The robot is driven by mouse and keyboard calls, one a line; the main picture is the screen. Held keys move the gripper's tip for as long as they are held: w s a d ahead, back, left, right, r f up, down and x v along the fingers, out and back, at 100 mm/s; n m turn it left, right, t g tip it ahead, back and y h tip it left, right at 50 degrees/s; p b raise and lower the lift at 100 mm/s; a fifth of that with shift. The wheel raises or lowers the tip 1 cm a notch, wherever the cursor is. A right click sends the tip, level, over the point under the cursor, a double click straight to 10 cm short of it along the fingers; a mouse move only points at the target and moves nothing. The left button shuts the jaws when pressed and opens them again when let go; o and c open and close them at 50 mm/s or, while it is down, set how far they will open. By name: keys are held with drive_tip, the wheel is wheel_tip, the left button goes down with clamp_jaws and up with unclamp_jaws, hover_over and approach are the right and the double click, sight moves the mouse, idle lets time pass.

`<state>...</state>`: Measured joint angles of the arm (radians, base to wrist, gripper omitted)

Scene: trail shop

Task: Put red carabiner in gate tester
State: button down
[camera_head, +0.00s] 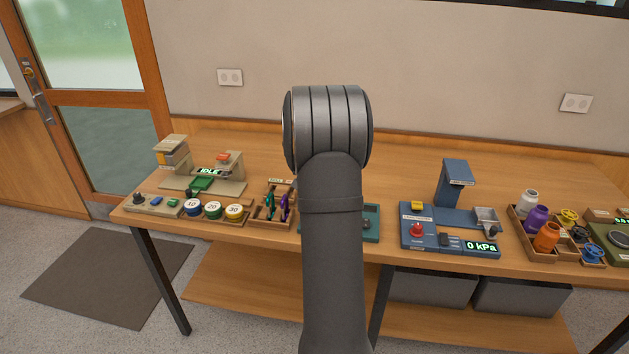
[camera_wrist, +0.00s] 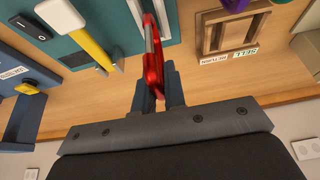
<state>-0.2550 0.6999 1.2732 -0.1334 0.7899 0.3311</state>
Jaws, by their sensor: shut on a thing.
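The red carabiner (camera_wrist: 153,66) stands on edge between the two fingers of my gripper (camera_wrist: 157,84) in the wrist view. The gripper is shut on it. The carabiner's far end reaches over a teal device (camera_wrist: 113,14), which seems to be the gate tester. I cannot tell whether the carabiner touches it. The device has a yellow lever (camera_wrist: 84,38) and a black rocker switch (camera_wrist: 30,27), both left of the carabiner. In the head view my arm hides the gripper, the carabiner and most of the teal device (camera_head: 372,238).
A wooden tray (camera_wrist: 203,32) with labels stands right of the teal device in the wrist view. The blue tester (camera_head: 449,213) with a 0 kPa display stands right of my arm in the head view. A beige station (camera_head: 228,188) reading IDLE stands left. Bare wood lies behind.

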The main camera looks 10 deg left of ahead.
drive_tip(key=shift+f, duration=0.25)
drive_tip(key=shift+f, duration=1)
drive_tip(key=shift+f, duration=0.25)
idle(0.4)
drive_tip(key=c, duration=1.4)
unclamp_jaws()
drive_tip(key=shift+o, duration=0.4)
drive_tip(key=o, duration=0.4)
